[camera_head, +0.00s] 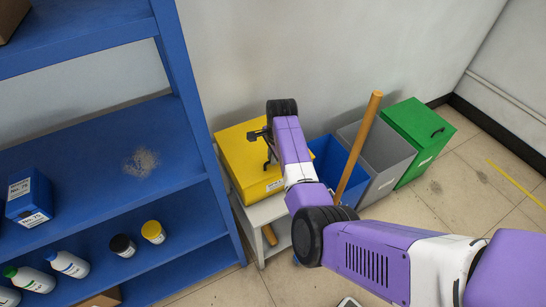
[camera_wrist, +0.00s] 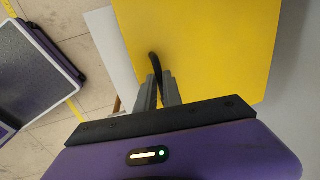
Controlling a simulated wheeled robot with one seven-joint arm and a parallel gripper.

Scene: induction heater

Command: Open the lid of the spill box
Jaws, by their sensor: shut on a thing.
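The yellow spill box (camera_head: 238,158) stands on a small white stand against the wall, beside the blue shelf. Its lid looks shut, and a yellow face of it fills much of the wrist view (camera_wrist: 210,45). A thin dark curved handle (camera_wrist: 155,65) stands out from the box's edge. My gripper (camera_wrist: 158,92) is shut on this handle, with the fingers on either side of it. In the head view my gripper (camera_head: 266,138) is at the box's top, and my arm hides part of the box's right side.
A blue shelf (camera_head: 205,150) with bottles and a box stands close on the left. A blue bin (camera_head: 325,165), a grey bin (camera_head: 385,160) and a green lidded bin (camera_head: 418,135) stand to the right. A wooden handle (camera_head: 358,150) leans upright near my arm. Floor at right is clear.

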